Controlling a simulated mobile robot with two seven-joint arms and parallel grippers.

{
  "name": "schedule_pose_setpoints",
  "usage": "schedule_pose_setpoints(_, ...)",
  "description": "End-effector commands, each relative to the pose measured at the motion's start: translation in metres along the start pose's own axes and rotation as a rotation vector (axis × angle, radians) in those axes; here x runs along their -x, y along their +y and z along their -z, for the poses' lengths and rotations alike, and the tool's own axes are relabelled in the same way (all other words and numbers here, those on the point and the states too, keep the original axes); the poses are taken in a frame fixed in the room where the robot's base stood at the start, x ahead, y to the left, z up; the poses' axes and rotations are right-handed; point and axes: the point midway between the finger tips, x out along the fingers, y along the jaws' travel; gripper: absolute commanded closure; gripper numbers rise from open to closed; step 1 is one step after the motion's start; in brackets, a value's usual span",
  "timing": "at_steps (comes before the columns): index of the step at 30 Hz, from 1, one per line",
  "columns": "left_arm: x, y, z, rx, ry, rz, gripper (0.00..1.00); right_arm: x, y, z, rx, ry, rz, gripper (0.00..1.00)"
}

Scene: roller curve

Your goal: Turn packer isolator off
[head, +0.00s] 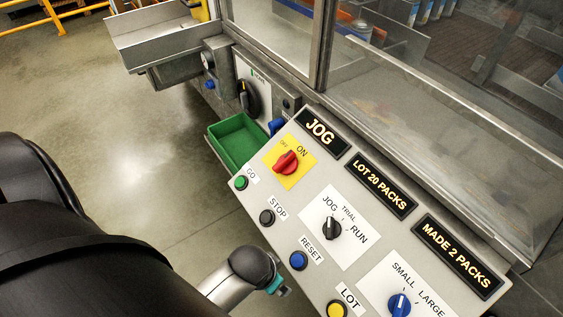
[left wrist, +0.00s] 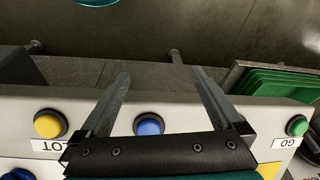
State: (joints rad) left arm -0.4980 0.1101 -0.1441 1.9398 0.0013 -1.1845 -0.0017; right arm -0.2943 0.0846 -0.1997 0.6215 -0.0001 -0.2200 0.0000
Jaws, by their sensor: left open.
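A red rotary switch (head: 286,162) sits on a yellow plate (head: 292,182) marked OFF and ON on the sloped control panel (head: 275,215). Its grip lies slanted, its right end near the ON mark. A large black rotary knob (head: 247,98) sits on a grey plate farther back; its small label is unreadable. My left gripper (left wrist: 162,78) is open and empty in the left wrist view, over the panel edge near the blue RESET button (left wrist: 149,125). A corner of the yellow plate (left wrist: 268,171) shows there. In the head view its fingers are hidden. My right gripper is not in view.
Green GO (head: 241,183), black STOP (head: 267,217) and yellow LOT (head: 337,310) buttons line the panel's near edge. A JOG/RUN selector (head: 331,229) is beside them. A green tray (head: 238,142) lies behind the panel. Clear guarding (head: 440,120) rises behind. Open floor is at left.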

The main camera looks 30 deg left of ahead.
Motion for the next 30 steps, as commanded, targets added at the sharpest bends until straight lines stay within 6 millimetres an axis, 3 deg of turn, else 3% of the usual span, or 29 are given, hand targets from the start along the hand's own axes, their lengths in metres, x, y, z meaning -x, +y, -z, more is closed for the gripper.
schedule_pose_setpoints(8,0.088,-0.004,0.044,-0.107,0.096,-0.008,0.0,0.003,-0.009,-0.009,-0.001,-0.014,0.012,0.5)
schedule_pose_setpoints(10,0.112,-0.001,0.065,-0.237,0.158,-0.022,0.0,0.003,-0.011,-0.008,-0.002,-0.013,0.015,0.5)
schedule_pose_setpoints(12,0.124,0.004,0.081,-0.379,0.208,-0.039,0.0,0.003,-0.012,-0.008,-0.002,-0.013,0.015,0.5)
schedule_pose_setpoints(18,0.137,0.01,0.117,-0.794,0.321,-0.065,0.0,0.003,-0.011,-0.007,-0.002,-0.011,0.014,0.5)
schedule_pose_setpoints(22,0.14,0.002,0.135,-1.068,0.365,-0.062,0.0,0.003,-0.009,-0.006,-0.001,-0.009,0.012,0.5)
schedule_pose_setpoints(26,0.143,-0.021,0.149,-1.308,0.38,-0.046,0.0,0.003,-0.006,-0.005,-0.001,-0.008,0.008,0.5)
schedule_pose_setpoints(30,0.151,-0.06,0.162,-1.51,0.367,-0.011,0.0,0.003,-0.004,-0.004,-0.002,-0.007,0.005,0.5)
